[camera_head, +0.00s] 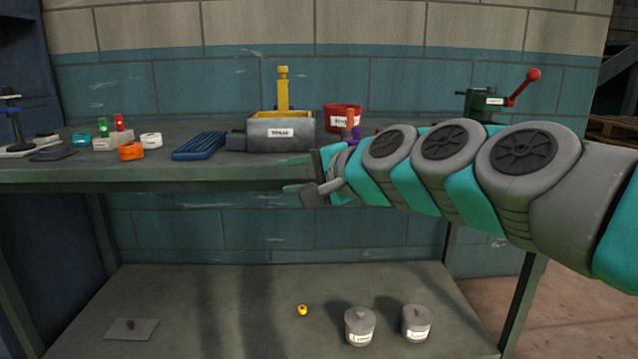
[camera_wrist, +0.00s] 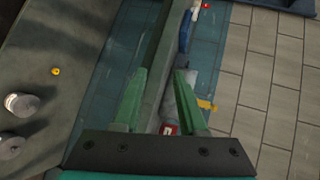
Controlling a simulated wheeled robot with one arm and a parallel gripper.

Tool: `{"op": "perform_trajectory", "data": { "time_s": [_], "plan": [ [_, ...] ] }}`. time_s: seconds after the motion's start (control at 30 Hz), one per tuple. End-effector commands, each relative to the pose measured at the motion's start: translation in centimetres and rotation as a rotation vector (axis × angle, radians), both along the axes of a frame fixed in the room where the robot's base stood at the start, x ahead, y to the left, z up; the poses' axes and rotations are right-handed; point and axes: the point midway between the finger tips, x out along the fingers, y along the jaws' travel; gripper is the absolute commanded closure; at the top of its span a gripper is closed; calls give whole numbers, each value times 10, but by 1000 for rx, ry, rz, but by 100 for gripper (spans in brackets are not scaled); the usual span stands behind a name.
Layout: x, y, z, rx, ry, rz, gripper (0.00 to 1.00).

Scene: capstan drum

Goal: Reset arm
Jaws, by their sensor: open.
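My arm reaches in from the right in the head view, bent toward the bench. My gripper (camera_head: 287,174) is at the front edge of the upper bench top (camera_head: 190,172), below the grey labelled box. Its green fingers are apart. In the wrist view, my gripper (camera_wrist: 160,75) also shows parted fingers, with the bench edge visible between them and nothing held. A green device with a red-knobbed lever (camera_head: 488,103) stands at the back right, partly hidden by my arm.
The grey box (camera_head: 280,133) has a yellow post. A red container (camera_head: 342,118), blue ribbed block (camera_head: 200,146), orange ring (camera_head: 131,151) and other small items are on top. The lower shelf (camera_head: 230,320) holds two lidded grey pots (camera_head: 360,328), a yellow ball (camera_head: 302,310) and a flat plate (camera_head: 131,329).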

Motion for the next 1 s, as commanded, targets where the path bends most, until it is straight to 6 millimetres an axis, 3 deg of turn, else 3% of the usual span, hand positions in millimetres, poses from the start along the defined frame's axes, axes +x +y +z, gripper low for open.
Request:
{"op": "perform_trajectory", "data": {
  "time_s": [0.13,0.23,0.4,0.5,0.6,0.8,1.0],
  "plan": [
    [-60,-3,-83,-340,50,156,58],
    [-100,-20,-136,-541,106,258,58],
    [-172,-70,-216,-823,254,426,58],
    [-218,-106,-250,-954,358,521,58],
    [-263,-140,-275,-1047,471,612,58],
    [-327,-184,-298,-1132,639,734,58],
    [-342,-194,-301,-1148,679,763,58]
  ]
}}
